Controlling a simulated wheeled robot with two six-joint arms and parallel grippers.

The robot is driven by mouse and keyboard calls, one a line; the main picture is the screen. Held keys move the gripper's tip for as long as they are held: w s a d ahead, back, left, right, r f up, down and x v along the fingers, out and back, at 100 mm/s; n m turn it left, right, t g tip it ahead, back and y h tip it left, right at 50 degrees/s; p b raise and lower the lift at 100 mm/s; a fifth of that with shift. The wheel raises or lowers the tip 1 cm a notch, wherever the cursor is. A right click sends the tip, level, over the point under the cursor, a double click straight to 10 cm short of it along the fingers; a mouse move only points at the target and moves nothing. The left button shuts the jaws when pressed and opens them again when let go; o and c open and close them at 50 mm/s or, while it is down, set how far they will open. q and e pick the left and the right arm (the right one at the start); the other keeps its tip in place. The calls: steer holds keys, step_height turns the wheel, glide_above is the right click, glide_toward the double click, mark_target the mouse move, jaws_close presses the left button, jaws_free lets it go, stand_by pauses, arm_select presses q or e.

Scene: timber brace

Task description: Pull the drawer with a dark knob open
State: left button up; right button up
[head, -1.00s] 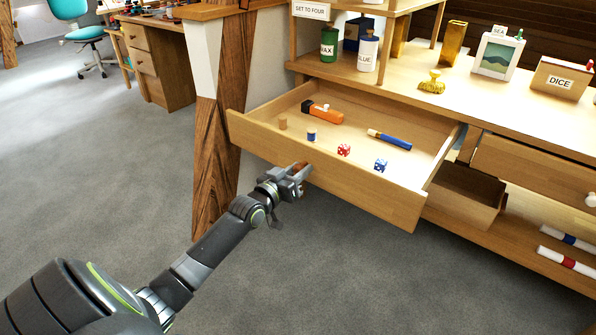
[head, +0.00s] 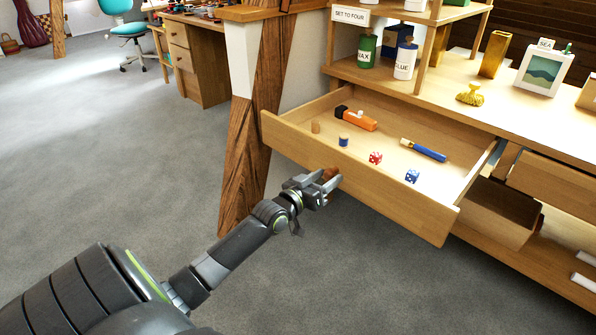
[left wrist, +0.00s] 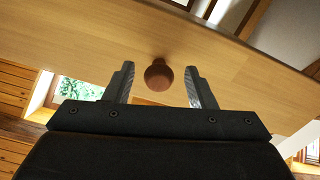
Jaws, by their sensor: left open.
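The drawer (head: 350,183) with the dark knob stands pulled well out of the bench, and its inside shows. Its round reddish-brown knob (head: 330,173) sits on the front panel; it also shows in the left wrist view (left wrist: 158,80). My left gripper (head: 322,187) is at the drawer front, open. In the left wrist view its two fingers stand on either side of the knob, with a visible gap on both sides. My right gripper is in neither view.
In the drawer lie an orange-and-black tool (head: 357,119), a blue-and-yellow stick (head: 424,150), a red die (head: 376,158), a blue die (head: 412,176) and two small cylinders. A timber post (head: 258,110) stands left of it. Grey floor (head: 120,150) is clear.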

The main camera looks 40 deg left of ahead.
arm_select(q)
steer(key=s+a+p, duration=0.1)
steer(key=s+p, duration=0.3)
steer(key=s, duration=1.1)
steer(key=shift+s, duration=0.4)
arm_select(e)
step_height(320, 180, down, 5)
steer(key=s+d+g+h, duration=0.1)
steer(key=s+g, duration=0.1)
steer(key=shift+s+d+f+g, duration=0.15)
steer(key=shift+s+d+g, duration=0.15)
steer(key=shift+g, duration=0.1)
arm_select(q)
steer(key=shift+a, duration=0.1)
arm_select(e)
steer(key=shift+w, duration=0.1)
